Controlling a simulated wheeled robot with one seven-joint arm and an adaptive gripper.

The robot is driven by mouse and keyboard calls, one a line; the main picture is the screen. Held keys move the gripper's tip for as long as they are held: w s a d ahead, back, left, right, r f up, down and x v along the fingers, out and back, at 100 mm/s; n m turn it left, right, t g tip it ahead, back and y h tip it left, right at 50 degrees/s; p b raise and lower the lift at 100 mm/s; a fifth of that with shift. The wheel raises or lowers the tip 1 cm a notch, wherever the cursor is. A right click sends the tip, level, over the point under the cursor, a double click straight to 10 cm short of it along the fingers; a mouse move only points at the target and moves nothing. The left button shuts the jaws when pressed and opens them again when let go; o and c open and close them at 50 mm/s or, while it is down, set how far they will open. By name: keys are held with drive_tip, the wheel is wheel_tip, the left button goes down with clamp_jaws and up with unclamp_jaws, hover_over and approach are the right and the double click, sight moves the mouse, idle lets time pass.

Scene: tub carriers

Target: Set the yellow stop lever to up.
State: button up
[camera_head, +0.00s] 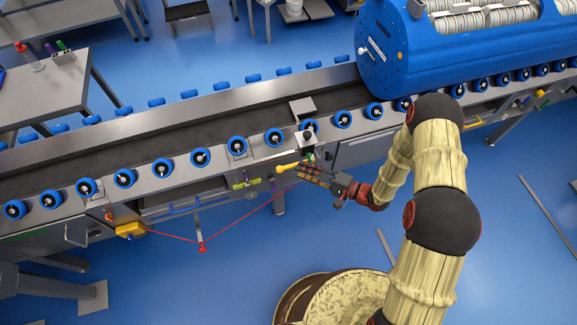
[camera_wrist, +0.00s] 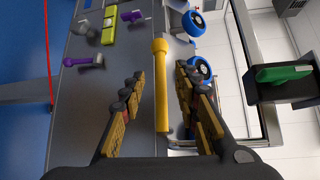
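The yellow stop lever (camera_head: 287,167) sticks out from the conveyor's front side, below the row of blue rollers. It lies nearly level in the head view, tilted slightly up to the right. In the wrist view the lever (camera_wrist: 162,90) is a straight yellow rod with a thicker far end. My gripper (camera_head: 306,174) is at the lever's right end. In the wrist view my gripper (camera_wrist: 161,78) is open, with the lever between its two fingers in the picture and a gap on both sides. Contact does not show.
Small green and purple fittings (camera_head: 243,183) sit just left of the lever; a purple handle (camera_wrist: 86,62) shows in the wrist view. A red cord (camera_head: 240,220) runs from a yellow box (camera_head: 130,230) past them. A large blue drum (camera_head: 400,50) stands at upper right. The floor in front is partly clear.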

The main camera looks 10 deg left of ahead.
sight(288, 167)
drive_tip(key=b+x, duration=0.1)
drive_tip(key=x, duration=0.5)
drive_tip(key=shift+w+a, duration=0.1)
drive_tip(key=shift+a, duration=0.3)
drive_tip(key=shift+c, duration=0.8)
drive_tip(key=shift+f, duration=0.1)
clamp_jaws()
